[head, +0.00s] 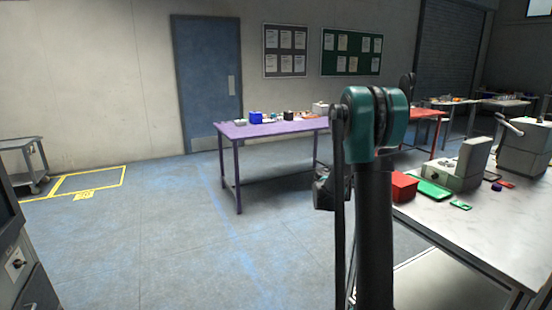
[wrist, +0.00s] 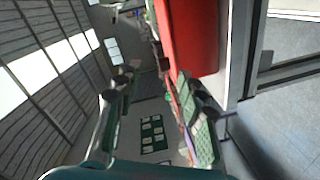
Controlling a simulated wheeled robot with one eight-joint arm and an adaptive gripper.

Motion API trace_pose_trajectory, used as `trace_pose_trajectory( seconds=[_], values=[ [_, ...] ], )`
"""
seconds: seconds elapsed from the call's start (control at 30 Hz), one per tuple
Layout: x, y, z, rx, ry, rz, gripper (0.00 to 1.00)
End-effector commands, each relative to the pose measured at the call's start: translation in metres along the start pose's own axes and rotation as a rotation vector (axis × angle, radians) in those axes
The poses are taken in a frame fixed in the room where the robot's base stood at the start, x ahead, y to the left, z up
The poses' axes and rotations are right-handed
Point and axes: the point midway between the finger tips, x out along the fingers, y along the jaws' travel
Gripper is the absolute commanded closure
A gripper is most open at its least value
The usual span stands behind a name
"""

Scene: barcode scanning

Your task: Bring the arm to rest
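My arm (head: 375,220) stands raised in the middle of the head view, with its teal joint (head: 375,115) at the top. In the wrist view my gripper (wrist: 153,84) has its two fingers well apart, with nothing held between them. Only the distant room shows through the gap. In the head view a dark part of my arm's end shows beside the upright link, mostly hidden behind it.
A pale worktable (head: 480,222) at right carries a red box (head: 403,187), a green tray (head: 434,189) and a grey device (head: 468,165). A red surface (wrist: 193,38) is close by the right finger. A purple table (head: 270,127) stands behind; open floor (head: 150,235) lies left.

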Motion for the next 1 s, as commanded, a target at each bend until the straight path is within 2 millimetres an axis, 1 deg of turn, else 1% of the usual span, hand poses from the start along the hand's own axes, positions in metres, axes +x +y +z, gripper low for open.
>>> trace_pose_trajectory(
  seconds=[0.03,0.17,0.2,0.27,0.3,0.37,0.4,0.47,0.5,0.57,0.6,0.67,0.7,0.8,0.9,1.0],
  values=[
    [-0.011,0.001,0.017,0.012,-0.021,-0.053,0.6],
    [-0.043,-0.007,0.061,0.044,-0.083,-0.219,0.6],
    [-0.054,-0.011,0.075,0.054,-0.101,-0.271,0.6],
    [-0.073,-0.017,0.096,0.068,-0.126,-0.35,0.6],
    [-0.086,-0.021,0.11,0.077,-0.141,-0.403,0.6],
    [-0.106,-0.029,0.131,0.091,-0.163,-0.483,0.6],
    [-0.12,-0.034,0.144,0.099,-0.175,-0.536,0.6],
    [-0.143,-0.042,0.165,0.113,-0.194,-0.617,0.6],
    [-0.159,-0.047,0.178,0.121,-0.205,-0.671,0.6],
    [-0.183,-0.055,0.198,0.134,-0.22,-0.753,0.6],
    [-0.2,-0.061,0.211,0.144,-0.23,-0.808,0.6],
    [-0.225,-0.069,0.23,0.157,-0.242,-0.891,0.6],
    [-0.242,-0.075,0.242,0.167,-0.249,-0.945,0.6],
    [-0.282,-0.087,0.269,0.188,-0.261,-1.071,0.6],
    [-0.314,-0.096,0.289,0.207,-0.268,-1.172,0.6],
    [-0.336,-0.102,0.301,0.22,-0.271,-1.24,0.6]
  ],
)
